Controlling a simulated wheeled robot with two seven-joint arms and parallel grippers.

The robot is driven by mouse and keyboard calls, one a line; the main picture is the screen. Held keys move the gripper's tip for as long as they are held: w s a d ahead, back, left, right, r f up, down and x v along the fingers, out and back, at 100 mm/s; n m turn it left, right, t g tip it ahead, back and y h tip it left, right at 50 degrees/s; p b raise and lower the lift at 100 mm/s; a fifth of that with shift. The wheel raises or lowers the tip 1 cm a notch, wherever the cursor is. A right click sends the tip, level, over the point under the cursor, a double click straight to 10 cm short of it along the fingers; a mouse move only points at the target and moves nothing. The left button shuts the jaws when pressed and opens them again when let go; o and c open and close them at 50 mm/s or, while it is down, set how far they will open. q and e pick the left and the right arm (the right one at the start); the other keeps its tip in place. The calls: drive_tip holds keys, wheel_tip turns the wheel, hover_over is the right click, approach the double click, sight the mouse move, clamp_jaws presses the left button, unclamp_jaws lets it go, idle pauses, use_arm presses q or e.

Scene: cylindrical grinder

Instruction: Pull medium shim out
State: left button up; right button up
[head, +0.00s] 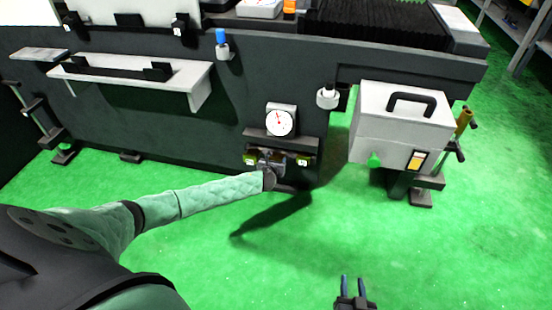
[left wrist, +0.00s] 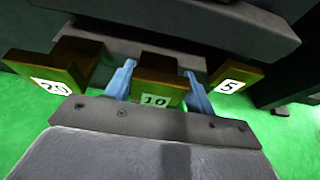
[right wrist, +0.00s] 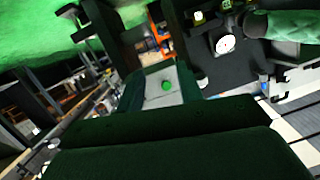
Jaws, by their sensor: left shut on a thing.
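The medium shim (left wrist: 155,93) is a brass-coloured block marked 10, seen in the left wrist view between two similar blocks. My left gripper (left wrist: 160,82) has its blue fingers on both sides of it and is shut on it. In the head view my left gripper (head: 268,166) covers most of this shim at the dark ledge under the dial gauge. The shim marked 20 (left wrist: 70,68) and the shim marked 5 (left wrist: 232,78) sit to either side. My right gripper (head: 351,291) is empty, its two fingers apart, above the green floor.
A dial gauge (head: 280,122) stands above the ledge (head: 282,143) on the dark machine front. A grey box (head: 400,128) with a handle and green button juts out on the right. A white shelf (head: 135,75) is at the left. The green floor in front is clear.

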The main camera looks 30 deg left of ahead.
use_arm(q)
drive_tip(key=shift+s+d+f+p, duration=0.1)
drive_tip(key=shift+s+d+p, duration=0.15)
drive_tip(key=shift+s, duration=0.25)
drive_tip(key=o, duration=1)
drive_tip(key=shift+c, duration=0.2)
drive_tip(key=o, duration=0.4)
drive_tip(key=shift+a, duration=0.15)
use_arm(e)
drive_tip(key=s+f+g, duration=0.3)
drive_tip(key=s+f, duration=0.1)
drive_tip(key=f, duration=0.4)
drive_tip(key=shift+s+d+f+h, duration=0.15)
drive_tip(key=shift+d+h, duration=0.05)
drive_tip(key=shift+h, duration=0.1)
use_arm(q)
drive_tip(key=shift+o, duration=0.2)
drive_tip(key=shift+s, duration=0.15)
drive_tip(key=p+v, duration=0.1)
drive_tip(key=v, duration=0.6)
drive_tip(key=shift+s, duration=0.25)
use_arm(e)
drive_tip(key=s+d+f+g, duration=0.1)
drive_tip(key=s+f+g, duration=0.3)
drive_tip(key=s+f, duration=0.4)
drive_tip(key=shift+s+f+h, duration=0.15)
drive_tip(key=shift+f+h, duration=0.15)
drive_tip(key=shift+f, duration=0.35)
